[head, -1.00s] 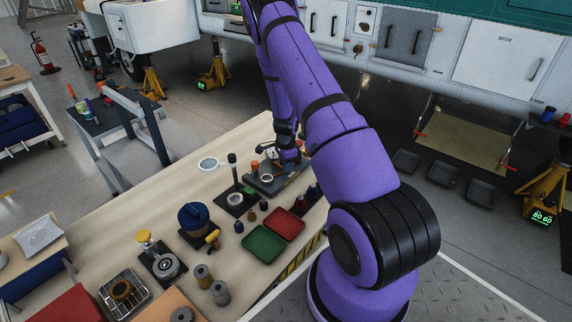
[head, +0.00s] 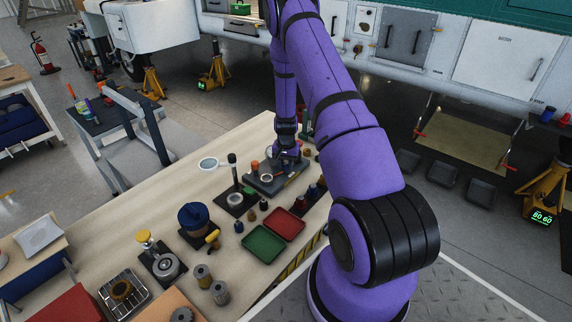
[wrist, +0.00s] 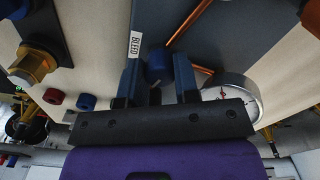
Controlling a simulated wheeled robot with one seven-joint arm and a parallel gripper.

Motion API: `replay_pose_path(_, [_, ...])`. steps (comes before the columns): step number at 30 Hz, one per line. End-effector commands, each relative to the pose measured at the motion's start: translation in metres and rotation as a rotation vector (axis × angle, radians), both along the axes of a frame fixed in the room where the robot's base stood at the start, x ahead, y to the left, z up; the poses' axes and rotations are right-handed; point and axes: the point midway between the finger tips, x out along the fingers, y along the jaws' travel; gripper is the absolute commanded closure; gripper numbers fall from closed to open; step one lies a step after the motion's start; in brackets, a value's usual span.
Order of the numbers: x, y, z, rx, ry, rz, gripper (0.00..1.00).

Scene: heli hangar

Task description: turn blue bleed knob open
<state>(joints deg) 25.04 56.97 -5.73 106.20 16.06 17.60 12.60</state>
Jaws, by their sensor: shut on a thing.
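The blue bleed knob (wrist: 159,66) shows in the wrist view beside a white label reading BLEED (wrist: 135,45). My gripper (wrist: 159,80) is shut on the knob, with one finger on each side of it. In the head view my gripper (head: 287,155) is down at the dark grey fixture (head: 262,188) at the far end of the workbench. The knob itself is hidden there by the gripper. How far the knob is turned cannot be told.
A round gauge (wrist: 232,95) and copper tubes (wrist: 188,20) are close to my fingers. On the bench (head: 140,210) are a red tray (head: 283,225), a green tray (head: 263,244), a blue-topped pot (head: 193,217) and several small fittings.

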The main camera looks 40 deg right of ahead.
Motion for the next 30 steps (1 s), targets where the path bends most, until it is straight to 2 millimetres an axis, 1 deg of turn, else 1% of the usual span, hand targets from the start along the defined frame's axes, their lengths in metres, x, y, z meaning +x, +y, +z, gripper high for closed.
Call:
replay_pose_path(6, [0.0006, -0.0008, 0.0006, -0.001, -0.002, 0.163, 0.95])
replay_pose_path(13, [0.0005, -0.0011, 0.0007, -0.002, -0.001, 0.281, 0.95])
replay_pose_path(20, [0.0006, -0.0009, 0.0007, -0.002, -0.001, 0.337, 0.95])
replay_pose_path(30, [0.0006, -0.0008, 0.0007, -0.002, -0.001, 0.349, 0.95])
